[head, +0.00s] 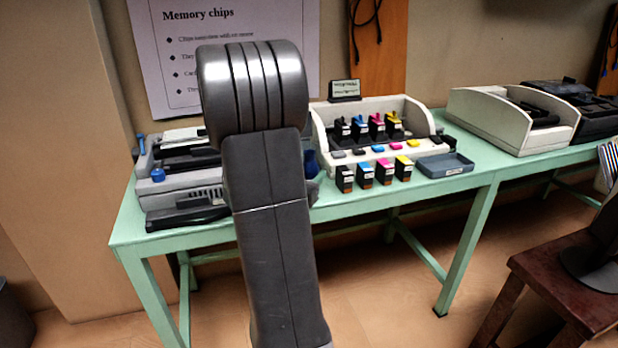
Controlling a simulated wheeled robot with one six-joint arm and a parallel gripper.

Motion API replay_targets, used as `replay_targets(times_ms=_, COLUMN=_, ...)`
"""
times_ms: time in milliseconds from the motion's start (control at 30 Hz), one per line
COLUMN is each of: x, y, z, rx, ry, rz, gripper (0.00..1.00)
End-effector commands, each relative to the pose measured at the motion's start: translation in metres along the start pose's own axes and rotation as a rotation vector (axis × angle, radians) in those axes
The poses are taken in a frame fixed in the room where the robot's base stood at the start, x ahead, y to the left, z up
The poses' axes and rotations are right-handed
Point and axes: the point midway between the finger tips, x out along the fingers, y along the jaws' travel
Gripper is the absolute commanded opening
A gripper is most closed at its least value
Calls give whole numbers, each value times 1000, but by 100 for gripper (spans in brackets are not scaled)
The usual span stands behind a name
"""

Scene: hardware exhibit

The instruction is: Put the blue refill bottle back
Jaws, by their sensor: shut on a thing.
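A dark blue thing (311,163), seemingly the blue refill bottle, shows as a narrow strip just right of my arm. It looks upright, but most of it is hidden behind the arm. A small dark grey piece lies just below it, and I cannot tell what that is. My raised arm fills the middle of the head view and covers the part of the table behind it. My gripper is hidden behind the arm, so its contact with the bottle cannot be seen.
The green table (478,196) carries a grey printer (188,190) at left, a white stepped stand (417,124) with several ink cartridges, a blue-grey tray (445,165), and more machines at right. A dark red stool (560,285) stands at the lower right.

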Motion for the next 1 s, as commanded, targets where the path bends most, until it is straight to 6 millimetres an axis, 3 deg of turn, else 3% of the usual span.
replay_targets(times_ms=233, x=0, y=0, z=4, rx=0, ry=0, rz=0, gripper=20)
replay_targets(times_ms=267, x=0, y=0, z=3, rx=0, ry=0, rz=0, gripper=49)
replay_targets(times_ms=367, x=0, y=0, z=3, rx=0, ry=0, rz=0, gripper=67)
replay_targets(times_ms=733, x=0, y=0, z=-3, rx=1, ry=0, rz=1, gripper=67)
replay_targets(times_ms=1000, x=-50, y=-2, z=-2, rx=0, ry=-1, rz=-5, gripper=67)
